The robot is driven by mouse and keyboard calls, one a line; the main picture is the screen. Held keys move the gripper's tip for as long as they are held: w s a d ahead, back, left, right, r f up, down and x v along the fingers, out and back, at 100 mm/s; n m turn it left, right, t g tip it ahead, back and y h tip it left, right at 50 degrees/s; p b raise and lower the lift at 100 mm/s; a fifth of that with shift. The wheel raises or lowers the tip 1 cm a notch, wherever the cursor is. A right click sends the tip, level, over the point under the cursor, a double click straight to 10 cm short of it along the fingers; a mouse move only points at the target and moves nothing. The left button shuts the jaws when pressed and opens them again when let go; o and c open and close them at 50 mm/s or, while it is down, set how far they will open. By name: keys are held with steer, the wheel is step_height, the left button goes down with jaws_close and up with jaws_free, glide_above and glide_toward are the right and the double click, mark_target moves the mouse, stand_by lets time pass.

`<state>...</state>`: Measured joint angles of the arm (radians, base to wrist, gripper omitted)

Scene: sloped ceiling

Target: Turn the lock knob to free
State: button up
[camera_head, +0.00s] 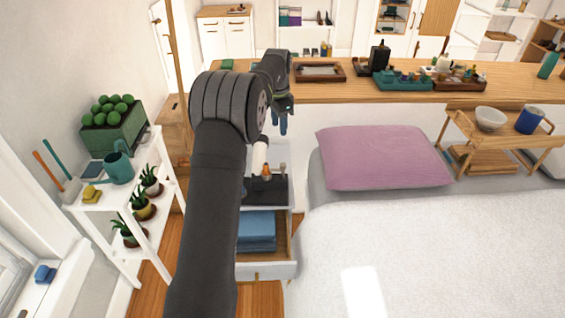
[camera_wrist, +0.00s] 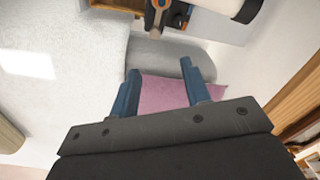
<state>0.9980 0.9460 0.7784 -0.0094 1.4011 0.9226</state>
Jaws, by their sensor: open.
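I cannot surely identify the lock knob. A small orange-topped fitting (camera_head: 266,171) stands at the dark block on the bedside cabinet (camera_head: 284,250). A similar grey fitting with orange parts (camera_wrist: 158,14) shows at the top edge of the wrist view; its full shape is cut off. A white cylinder (camera_head: 259,154) is beside it, and a white cylinder with a dark end (camera_wrist: 218,6) also shows in the wrist view. My gripper (camera_head: 280,128) is above and behind the fitting, apart from it. In the wrist view my gripper (camera_wrist: 159,66) has its blue fingers spread, with nothing between them.
The cabinet's drawer is open, with blue folded cloths (camera_head: 257,230) inside. A bed (camera_head: 430,250) with a mauve pillow (camera_head: 382,157) lies to the right. A plant shelf (camera_head: 160,222) stands left. A long wooden counter (camera_head: 330,92) with trays is behind.

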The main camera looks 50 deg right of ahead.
mark_target(283, 164)
steer(key=f, duration=0.5)
steer(key=s+f, duration=0.1)
steer(key=f, duration=1)
steer(key=shift+s+d+f, duration=0.1)
steer(key=shift+s+f, duration=0.05)
steer(key=shift+f, duration=0.1)
steer(key=shift+c, duration=0.4)
jaws_close()
